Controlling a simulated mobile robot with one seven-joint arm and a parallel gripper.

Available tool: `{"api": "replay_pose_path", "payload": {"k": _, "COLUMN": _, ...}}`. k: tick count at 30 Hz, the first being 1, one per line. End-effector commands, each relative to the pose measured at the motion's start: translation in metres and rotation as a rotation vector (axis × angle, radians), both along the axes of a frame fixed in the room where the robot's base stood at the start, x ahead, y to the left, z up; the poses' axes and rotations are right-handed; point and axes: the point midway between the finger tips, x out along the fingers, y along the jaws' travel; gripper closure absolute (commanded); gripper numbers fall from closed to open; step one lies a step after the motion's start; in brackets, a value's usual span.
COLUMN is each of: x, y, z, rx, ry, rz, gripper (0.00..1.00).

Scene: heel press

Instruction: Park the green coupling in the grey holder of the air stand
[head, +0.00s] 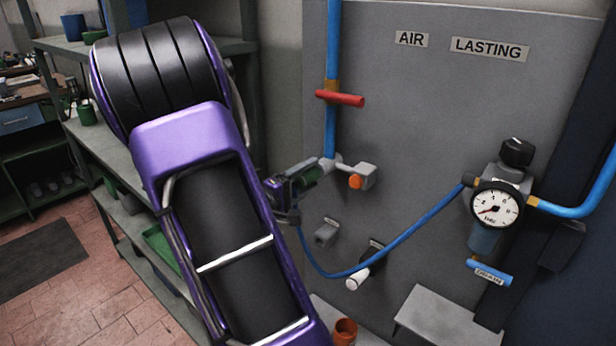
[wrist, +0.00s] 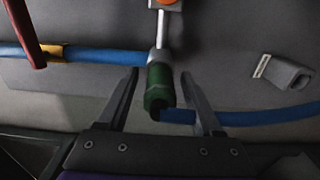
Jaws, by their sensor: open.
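The green coupling (head: 308,177) sits at the end of the metal outlet on the grey panel, beside an orange button (head: 355,182). In the wrist view the coupling (wrist: 158,86) hangs from the outlet's metal fitting, with a blue hose leaving its lower end. My gripper (wrist: 159,73) is open. Its fingers stand on either side of the coupling, with a gap visible on both sides. In the head view my gripper (head: 298,184) partly hides the coupling. The grey holder (head: 326,234) is on the panel below and looks empty; it also shows at the right in the wrist view (wrist: 288,73).
The blue hose (head: 412,232) sags from the coupling and rises to the regulator with a gauge (head: 495,208). A white cylinder (head: 358,278) juts out below the holder. A red valve handle (head: 340,98) is above. A grey ledge (head: 440,318) and orange cup (head: 345,331) are low down.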

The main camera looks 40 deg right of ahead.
Motion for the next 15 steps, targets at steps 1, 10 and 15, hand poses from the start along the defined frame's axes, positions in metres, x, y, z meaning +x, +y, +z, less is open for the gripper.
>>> {"api": "replay_pose_path", "payload": {"k": 1, "x": 0.0000, "y": 0.0000, "z": -0.0008, "rx": 0.000, "ry": -0.001, "rz": 0.000, "gripper": 0.33}}
{"api": "replay_pose_path", "payload": {"k": 10, "x": 0.0000, "y": 0.0001, "z": -0.0003, "rx": 0.000, "ry": -0.001, "rz": 0.000, "gripper": 0.33}}
{"api": "replay_pose_path", "payload": {"k": 15, "x": 0.0000, "y": 0.0000, "z": 0.0000, "rx": 0.000, "ry": 0.000, "rz": 0.000, "gripper": 0.33}}
